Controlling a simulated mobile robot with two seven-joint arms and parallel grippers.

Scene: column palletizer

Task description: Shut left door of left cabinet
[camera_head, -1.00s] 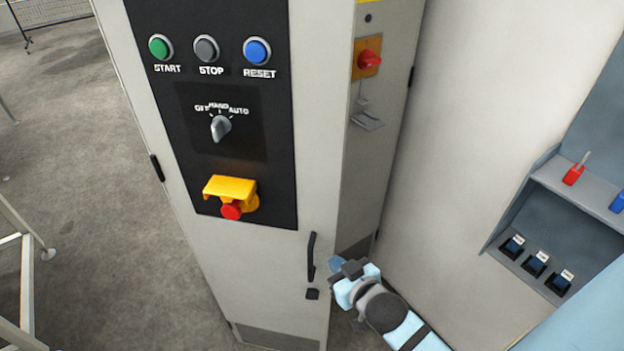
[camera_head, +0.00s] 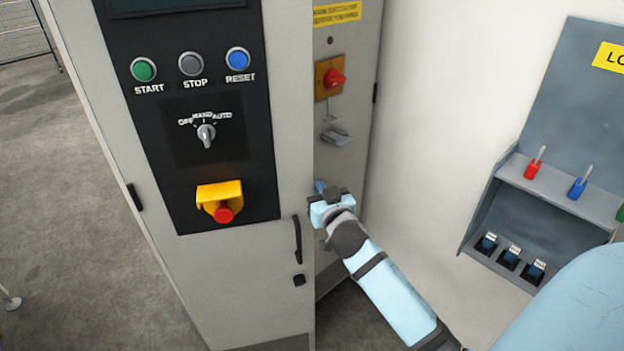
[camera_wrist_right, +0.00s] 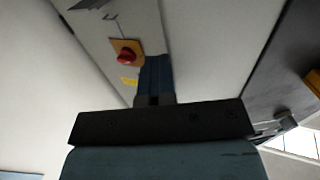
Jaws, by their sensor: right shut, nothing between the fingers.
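The left door (camera_head: 255,285) of the left cabinet is a light grey panel with a black control plate (camera_head: 200,105) and a black handle (camera_head: 297,239) near its right edge. Its right edge seems to stand forward of the neighbouring panel (camera_head: 345,185), so it looks ajar; how far is hard to tell. My right gripper (camera_head: 320,187) is shut and empty, just right of that edge and above the handle's level. Its blue fingers (camera_wrist_right: 155,78) show in the right wrist view; contact with the door cannot be told. My left gripper is not in view.
The neighbouring panel carries a red rotary switch (camera_head: 334,78) and a grey latch (camera_head: 337,135). A yellow emergency-stop housing (camera_head: 219,195) sticks out of the left door. A grey rack (camera_head: 570,130) with padlocks hangs at right. Open floor (camera_head: 60,180) lies left.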

